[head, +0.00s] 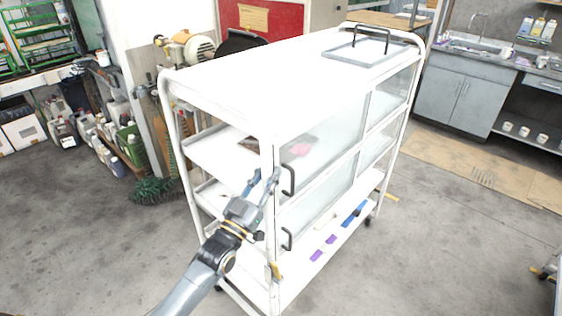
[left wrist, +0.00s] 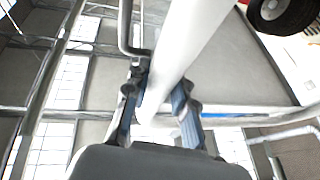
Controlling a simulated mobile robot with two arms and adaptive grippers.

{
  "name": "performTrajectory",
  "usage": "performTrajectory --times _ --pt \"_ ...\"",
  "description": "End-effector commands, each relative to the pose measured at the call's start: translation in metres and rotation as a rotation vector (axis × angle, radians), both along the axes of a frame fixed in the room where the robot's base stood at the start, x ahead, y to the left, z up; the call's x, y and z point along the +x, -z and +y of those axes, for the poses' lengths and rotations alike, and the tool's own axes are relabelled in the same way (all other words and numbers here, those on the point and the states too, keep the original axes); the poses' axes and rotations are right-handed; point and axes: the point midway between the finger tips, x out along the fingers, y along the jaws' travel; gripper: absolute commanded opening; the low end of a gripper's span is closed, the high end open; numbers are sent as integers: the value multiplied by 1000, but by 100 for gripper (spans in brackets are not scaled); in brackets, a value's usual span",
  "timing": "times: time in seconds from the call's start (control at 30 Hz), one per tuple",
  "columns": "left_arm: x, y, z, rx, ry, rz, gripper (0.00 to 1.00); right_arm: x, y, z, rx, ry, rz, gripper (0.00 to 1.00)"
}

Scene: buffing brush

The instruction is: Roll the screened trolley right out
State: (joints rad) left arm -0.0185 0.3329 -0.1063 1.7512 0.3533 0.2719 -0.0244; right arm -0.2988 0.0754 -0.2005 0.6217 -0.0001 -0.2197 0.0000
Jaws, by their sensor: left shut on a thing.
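The screened trolley (head: 235,85) is a tall white cart on casters in the middle of the head view. Clear, hazy panels (head: 325,130) with dark handles (head: 288,180) cover much of its right-hand side; the left end shows open shelves. My left gripper (head: 263,182) is at the near corner post (head: 268,155). In the left wrist view its fingers (left wrist: 163,110) lie either side of the white post (left wrist: 190,45), shut on it. A framed panel with a handle (head: 370,48) lies on the trolley's top. My right gripper is out of view.
Purple and blue pieces (head: 323,249) lie on the bottom shelf. A green bristly brush (head: 153,190) is on the floor at left, by crowded shelving. Grey sink cabinets (head: 455,95) stand back right. Floor is clear at right (head: 430,250) and front left (head: 100,260).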

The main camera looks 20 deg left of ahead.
Motion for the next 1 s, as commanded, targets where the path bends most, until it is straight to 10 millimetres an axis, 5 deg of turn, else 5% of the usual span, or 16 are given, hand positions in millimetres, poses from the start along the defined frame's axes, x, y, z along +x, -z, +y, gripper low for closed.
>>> performTrajectory --times 0.4,1.0 --pt "-76 0 27 1 0 4 0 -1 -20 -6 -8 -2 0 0" --pt "-94 0 34 -1 0 -2 0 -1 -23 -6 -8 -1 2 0"
